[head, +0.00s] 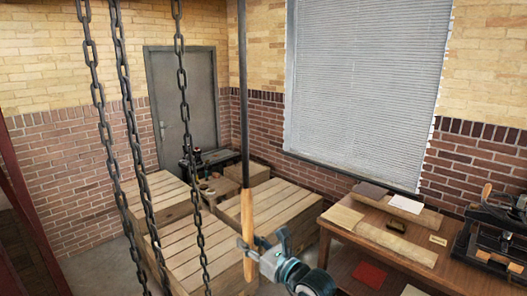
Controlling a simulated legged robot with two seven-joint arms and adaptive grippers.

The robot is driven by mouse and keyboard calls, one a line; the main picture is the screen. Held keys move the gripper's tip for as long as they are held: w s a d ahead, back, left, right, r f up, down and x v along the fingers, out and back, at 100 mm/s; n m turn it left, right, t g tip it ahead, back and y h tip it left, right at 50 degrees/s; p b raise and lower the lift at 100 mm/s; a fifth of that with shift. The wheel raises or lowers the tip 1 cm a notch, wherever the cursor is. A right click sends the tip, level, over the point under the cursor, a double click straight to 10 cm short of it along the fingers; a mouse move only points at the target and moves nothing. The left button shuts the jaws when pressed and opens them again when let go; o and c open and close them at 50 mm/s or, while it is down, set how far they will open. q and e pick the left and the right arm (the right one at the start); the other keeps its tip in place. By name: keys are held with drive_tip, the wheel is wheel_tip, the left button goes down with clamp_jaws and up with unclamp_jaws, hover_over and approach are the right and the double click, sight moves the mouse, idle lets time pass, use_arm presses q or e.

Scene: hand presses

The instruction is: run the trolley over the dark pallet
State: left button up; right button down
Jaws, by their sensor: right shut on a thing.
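My right gripper (264,248) is in the lower middle, shut around the wooden handle of a long dark pole (243,90). The pole stands nearly upright and runs out of the top of the view. Several chains (113,150) hang from above on the left; what they hang from is out of view, and no trolley shows. Slatted wooden pallets stand on the floor: one at left (158,192), one in front (190,262), one at right (275,203). All look light brown; I cannot tell which is the dark one. My left gripper is not in view.
A wooden table (340,234) at right holds boards, paper and a black hand press (495,235). A window with blinds (365,80) is behind. Some floor (100,268) is clear at lower left.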

drive_tip(key=shift+w+d+r, duration=0.2)
drive_tip(key=shift+w+d, duration=0.65)
drive_tip(key=shift+w, duration=0.05)
drive_tip(key=c, duration=0.9)
unclamp_jaws()
drive_tip(key=shift+a+f, duration=0.1)
drive_tip(key=shift+a, duration=0.05)
drive_tip(key=shift+c, duration=0.2)
drive_tip(key=o, duration=0.3)
drive_tip(key=shift+a, duration=0.55)
drive_tip(key=v, duration=0.9)
drive_tip(key=shift+d+b, duration=0.15)
drive_tip(key=shift+b, duration=0.3)
